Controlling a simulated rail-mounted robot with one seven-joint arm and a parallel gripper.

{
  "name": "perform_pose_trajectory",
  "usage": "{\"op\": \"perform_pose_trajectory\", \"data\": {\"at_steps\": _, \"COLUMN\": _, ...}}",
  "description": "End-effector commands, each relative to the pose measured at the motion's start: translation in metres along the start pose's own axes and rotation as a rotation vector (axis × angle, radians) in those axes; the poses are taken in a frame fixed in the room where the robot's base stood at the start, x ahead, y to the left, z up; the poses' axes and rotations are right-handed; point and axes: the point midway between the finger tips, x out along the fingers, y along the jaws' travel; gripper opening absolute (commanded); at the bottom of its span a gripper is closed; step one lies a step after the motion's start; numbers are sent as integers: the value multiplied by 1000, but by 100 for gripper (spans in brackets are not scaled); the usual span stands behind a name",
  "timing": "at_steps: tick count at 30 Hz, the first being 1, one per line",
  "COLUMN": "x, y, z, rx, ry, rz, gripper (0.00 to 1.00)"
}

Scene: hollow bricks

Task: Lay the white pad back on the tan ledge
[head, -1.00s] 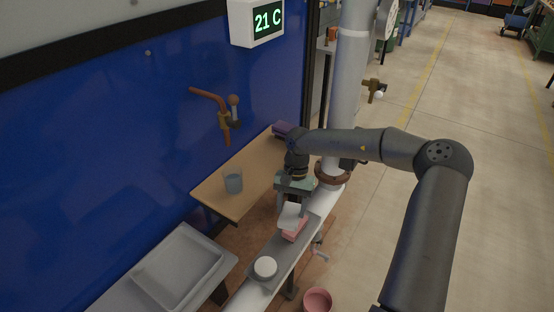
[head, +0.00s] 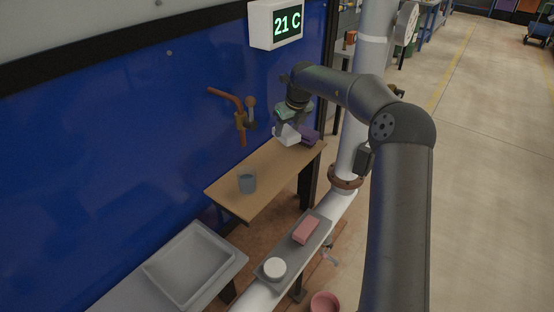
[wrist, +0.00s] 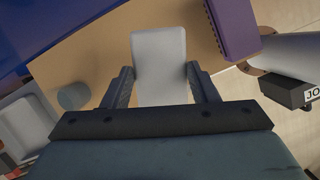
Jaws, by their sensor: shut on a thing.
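The white pad (head: 287,136) is in my gripper (head: 285,124), over the far end of the tan ledge (head: 226,193). In the wrist view the pad (wrist: 160,60) sits between the two fingers of my gripper (wrist: 160,82), which are shut on its sides. The tan ledge (wrist: 100,55) shows below and to the left of it. I cannot tell whether the pad touches the ledge. A purple block (head: 310,137) lies at the far end of the ledge, right beside the pad; it also shows in the wrist view (wrist: 234,28).
A grey cup (head: 247,183) stands on the near part of the ledge. A grey tray (head: 322,222) on the white pipe holds a pink block (head: 306,230) and a white round thing (head: 275,268). The middle of the ledge is clear. A copper pipe with a valve (head: 240,120) juts from the blue wall.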

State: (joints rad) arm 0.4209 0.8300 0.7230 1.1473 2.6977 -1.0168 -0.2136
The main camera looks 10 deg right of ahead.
Motion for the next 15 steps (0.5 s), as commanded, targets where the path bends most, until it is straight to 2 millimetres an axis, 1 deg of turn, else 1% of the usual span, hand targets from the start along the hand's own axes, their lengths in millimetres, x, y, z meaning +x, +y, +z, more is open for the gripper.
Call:
{"op": "perform_pose_trajectory", "data": {"at_steps": 2, "x": 4, "y": -3, "z": 1, "rx": 34, "ry": 3, "rz": -11, "gripper": 25}}
{"op": "perform_pose_trajectory", "data": {"at_steps": 9, "x": 45, "y": -3, "z": -13, "rx": 43, "ry": 5, "rz": -12, "gripper": 25}}
{"op": "perform_pose_trajectory", "data": {"at_steps": 15, "x": 61, "y": -3, "z": -18, "rx": 41, "ry": 4, "rz": -12, "gripper": 25}}
